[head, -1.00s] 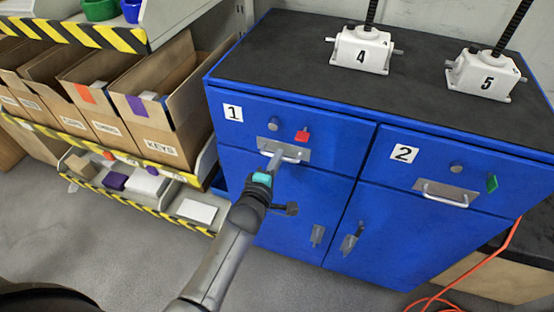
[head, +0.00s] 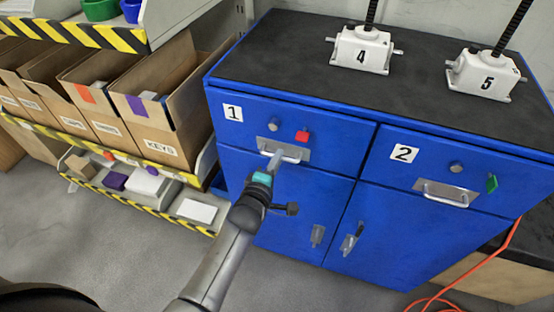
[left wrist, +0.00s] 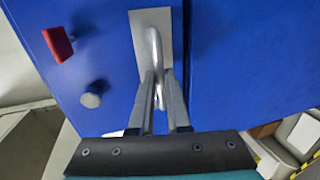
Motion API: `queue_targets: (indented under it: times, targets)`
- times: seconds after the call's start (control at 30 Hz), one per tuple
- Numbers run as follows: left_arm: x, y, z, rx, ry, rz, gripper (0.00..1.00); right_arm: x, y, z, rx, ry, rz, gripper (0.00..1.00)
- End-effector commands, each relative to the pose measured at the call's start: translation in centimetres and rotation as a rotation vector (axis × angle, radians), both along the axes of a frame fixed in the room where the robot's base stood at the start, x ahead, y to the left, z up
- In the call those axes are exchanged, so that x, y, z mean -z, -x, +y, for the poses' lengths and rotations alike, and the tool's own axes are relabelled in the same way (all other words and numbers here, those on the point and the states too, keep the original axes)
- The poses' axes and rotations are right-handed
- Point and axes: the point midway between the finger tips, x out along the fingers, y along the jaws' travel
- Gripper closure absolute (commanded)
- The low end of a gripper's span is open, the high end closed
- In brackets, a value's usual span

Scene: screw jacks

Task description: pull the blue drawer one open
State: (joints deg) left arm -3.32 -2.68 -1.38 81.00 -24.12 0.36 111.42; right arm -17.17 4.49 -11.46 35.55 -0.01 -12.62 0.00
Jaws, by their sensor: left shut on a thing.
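The blue drawer one (head: 338,130) is at the upper left of the blue cabinet, marked with a "1" label. Its front looks flush with the cabinet. Its bar handle (head: 292,155) sits on a grey plate, below a round knob (head: 273,125) and a red tab (head: 302,136). My left gripper (head: 276,157) is shut on the handle. In the left wrist view, its two fingers (left wrist: 160,88) close around the handle bar (left wrist: 152,42), partly hiding it. My right gripper is out of view.
Drawer two (head: 415,175) is to the right, with doors below both drawers. Screw jacks 4 (head: 361,52) and 5 (head: 484,75) stand on the black top. A shelf with cardboard boxes (head: 150,118) stands left. An orange cable (head: 470,292) lies lower right.

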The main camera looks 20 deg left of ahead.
Motion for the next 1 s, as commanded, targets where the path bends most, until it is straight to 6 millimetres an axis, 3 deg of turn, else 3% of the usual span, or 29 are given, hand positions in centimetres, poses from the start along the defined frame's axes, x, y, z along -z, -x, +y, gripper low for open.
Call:
queue_targets:
  times: [0.17, 0.37, 0.57, 1.0]
  targets:
    - [0.0, 0.3, 0.0, 0.000, 0.000, 0.001, 1.00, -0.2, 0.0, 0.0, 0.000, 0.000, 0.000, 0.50]
    - [-0.1, 2.3, 0.1, -0.001, 0.002, 0.005, 1.00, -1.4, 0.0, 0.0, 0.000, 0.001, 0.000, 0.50]
    - [-0.2, 6.7, 0.3, -0.003, 0.001, 0.009, 1.00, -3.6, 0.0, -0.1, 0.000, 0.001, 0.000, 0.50]
    - [-0.2, 18.9, 0.7, -0.001, -0.001, 0.008, 1.00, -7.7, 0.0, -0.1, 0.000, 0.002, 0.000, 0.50]
